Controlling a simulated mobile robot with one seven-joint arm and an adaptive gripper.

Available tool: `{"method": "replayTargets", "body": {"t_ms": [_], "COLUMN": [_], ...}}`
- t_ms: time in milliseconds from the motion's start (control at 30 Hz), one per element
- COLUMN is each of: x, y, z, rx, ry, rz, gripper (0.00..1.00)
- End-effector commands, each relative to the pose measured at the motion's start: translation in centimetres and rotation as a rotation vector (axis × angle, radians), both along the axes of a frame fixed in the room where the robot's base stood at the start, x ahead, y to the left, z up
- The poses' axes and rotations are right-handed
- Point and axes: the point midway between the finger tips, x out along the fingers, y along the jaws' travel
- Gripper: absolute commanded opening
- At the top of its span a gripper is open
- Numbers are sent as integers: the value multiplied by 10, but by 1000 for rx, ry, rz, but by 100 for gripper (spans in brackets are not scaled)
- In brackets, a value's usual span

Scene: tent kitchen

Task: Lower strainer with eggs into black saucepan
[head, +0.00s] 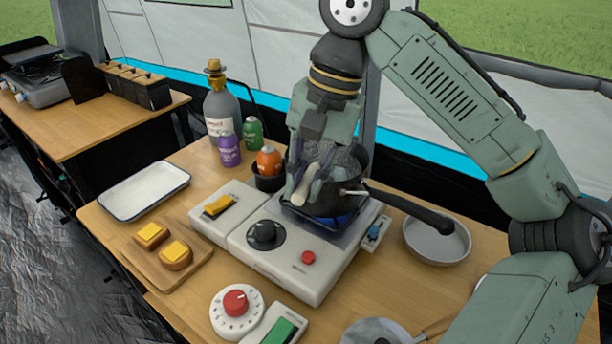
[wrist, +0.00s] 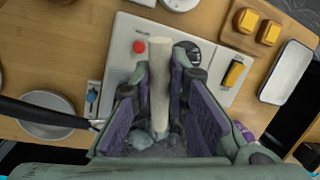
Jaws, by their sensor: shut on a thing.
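The black saucepan (head: 322,208) stands on the burner of the grey-white stove, its long black handle pointing right; that handle (wrist: 40,113) also shows in the wrist view. My gripper (head: 306,184) is over the saucepan's near-left side, shut on the strainer's pale wooden handle (wrist: 160,82). The handle sticks out between the purple-padded fingers. The strainer's dark mesh (head: 347,162) shows beside my gripper, at the saucepan's mouth. Whether it touches the pan cannot be told. Greyish shapes lie below the handle in the wrist view, but the eggs are not clear.
The stove (head: 290,262) has a black knob and red button. An orange bottle (head: 269,160) in a black cup, a purple bottle (head: 229,151) and a green bottle stand close left. A shallow pan (head: 437,240) sits right. A white tray (head: 143,190) and toast board (head: 166,257) lie left.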

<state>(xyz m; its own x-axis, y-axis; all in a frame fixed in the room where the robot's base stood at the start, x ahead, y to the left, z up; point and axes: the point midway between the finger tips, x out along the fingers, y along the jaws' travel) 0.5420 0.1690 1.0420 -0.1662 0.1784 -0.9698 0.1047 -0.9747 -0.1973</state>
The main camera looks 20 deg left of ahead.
Motion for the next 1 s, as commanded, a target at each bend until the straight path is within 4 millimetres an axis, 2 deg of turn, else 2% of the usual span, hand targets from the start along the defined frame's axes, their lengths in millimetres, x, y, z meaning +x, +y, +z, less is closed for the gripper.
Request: {"method": "replayTargets", "body": {"t_ms": [167, 200, 533, 867, 1000], "x": [0, 0, 0, 0, 3], "y": [0, 0, 0, 0, -2], "z": [-1, -1, -1, 0, 13], "rx": [-1, -1, -1, -3, -3], "ry": [3, 3, 3, 3, 1], "rz": [0, 0, 0, -1, -2], "gripper": [0, 15, 37, 38, 38]}}
